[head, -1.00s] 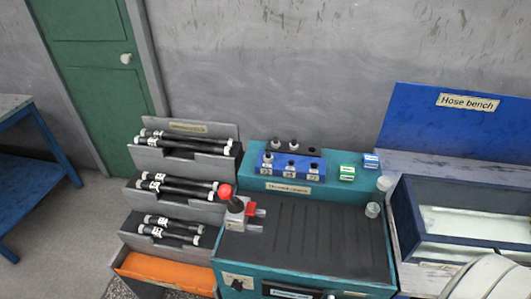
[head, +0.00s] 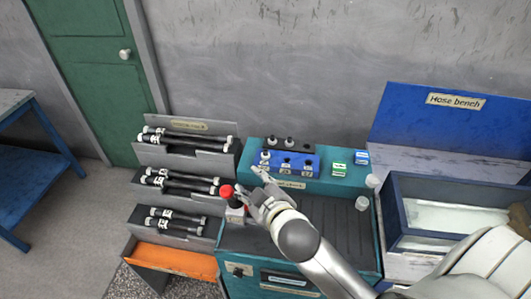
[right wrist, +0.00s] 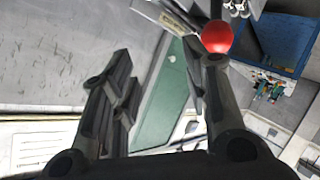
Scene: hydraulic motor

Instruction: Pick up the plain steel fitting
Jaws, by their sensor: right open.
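A blue block (head: 290,163) with labelled holes stands on the teal bench, with a small fitting (head: 265,157) at its left end. Two more small fittings (head: 279,142) stand behind the block. They are too small to tell which is plain steel. My right gripper (head: 250,182) is open and empty above the bench's left part, in front of the block and close to a red-knobbed device. In the right wrist view its two fingers (right wrist: 165,80) stand wide apart with nothing between them. My left gripper is not in view.
The red knob (head: 227,191) is close to the right gripper and shows by one finger in the right wrist view (right wrist: 217,36). A rack of black hoses (head: 185,180) stands left.

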